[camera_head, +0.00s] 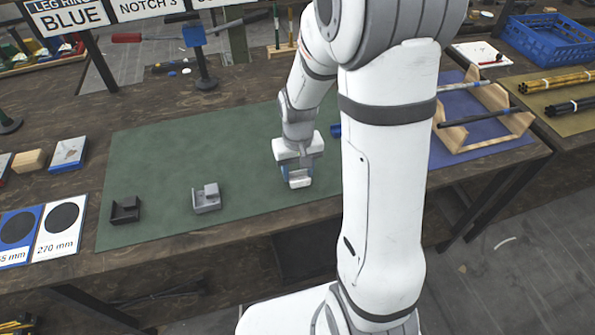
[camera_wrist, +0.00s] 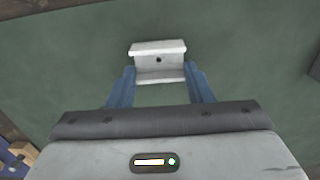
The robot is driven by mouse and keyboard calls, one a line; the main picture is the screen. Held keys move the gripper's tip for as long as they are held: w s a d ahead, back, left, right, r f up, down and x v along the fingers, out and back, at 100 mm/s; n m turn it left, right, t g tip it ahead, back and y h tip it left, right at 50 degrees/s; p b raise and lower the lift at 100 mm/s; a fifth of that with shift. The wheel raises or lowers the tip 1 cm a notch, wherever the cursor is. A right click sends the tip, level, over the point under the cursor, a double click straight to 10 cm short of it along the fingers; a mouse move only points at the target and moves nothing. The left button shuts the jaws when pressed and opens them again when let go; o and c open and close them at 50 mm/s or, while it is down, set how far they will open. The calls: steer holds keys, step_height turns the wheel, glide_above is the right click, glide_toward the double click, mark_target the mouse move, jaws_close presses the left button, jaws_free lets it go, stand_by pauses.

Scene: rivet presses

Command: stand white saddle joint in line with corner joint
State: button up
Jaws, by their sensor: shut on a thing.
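My gripper (camera_wrist: 159,72) is shut on a white saddle joint (camera_wrist: 158,50), with a blue finger on either side of it. The joint has a channel shape with a small dark hole in its middle face. In the head view the white joint (camera_head: 300,181) shows below my gripper (camera_head: 297,170), over the right part of the green mat. I cannot tell whether it touches the mat. A grey joint (camera_head: 206,199) and a dark joint (camera_head: 125,211) stand apart to the left, near the mat's front edge. I cannot tell for sure which is the corner joint.
The green mat (camera_head: 165,165) is clear between the grey joint and my gripper. A blue stand (camera_head: 203,70) is behind the mat. A wooden rack (camera_head: 455,138) with dark rods is at right. Marked cards (camera_head: 60,225) lie at left.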

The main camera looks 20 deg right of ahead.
mark_target(298, 176)
steer(key=shift+f, duration=0.4)
steer(key=shift+f, duration=0.15)
steer(key=o, duration=0.9)
steer(key=shift+o, duration=0.2)
step_height(298, 176, up, 12)
steer(key=s+r+t, duration=0.1)
steer(key=s+r, duration=0.2)
steer(key=s, duration=0.4)
steer(key=s+r+t, duration=0.1)
steer(key=s+r, duration=0.2)
steer(key=s, duration=0.4)
steer(key=shift+t+p, duration=0.3)
steer(key=shift+p, duration=0.1)
